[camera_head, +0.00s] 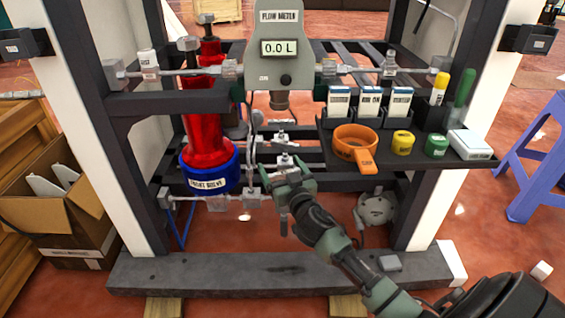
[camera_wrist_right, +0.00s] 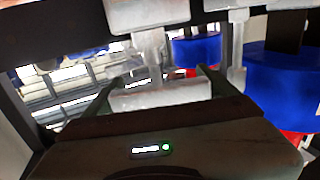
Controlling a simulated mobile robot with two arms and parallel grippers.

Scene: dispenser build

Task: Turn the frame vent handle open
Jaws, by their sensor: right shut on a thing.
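My right gripper (camera_head: 284,174) reaches in from the lower right to the pipework under the flow meter. In the right wrist view its two dark fingers (camera_wrist_right: 160,82) are closed around a pale grey block (camera_wrist_right: 163,96), which appears to be the frame vent handle. A pale fitting (camera_wrist_right: 150,52) stands just beyond the fingers. In the head view, pale valve parts (camera_head: 285,158) show just above the fingertips. The gripper hides most of the handle, so I cannot tell its turn angle. My left gripper is not in view.
A red cylinder with a blue base (camera_head: 209,165) stands left of the gripper. The flow meter (camera_head: 277,48) reads 0.0 L above. A dark shelf (camera_head: 320,135) at the right holds an orange ring (camera_head: 355,140), yellow cap (camera_head: 403,141) and green cap (camera_head: 437,145).

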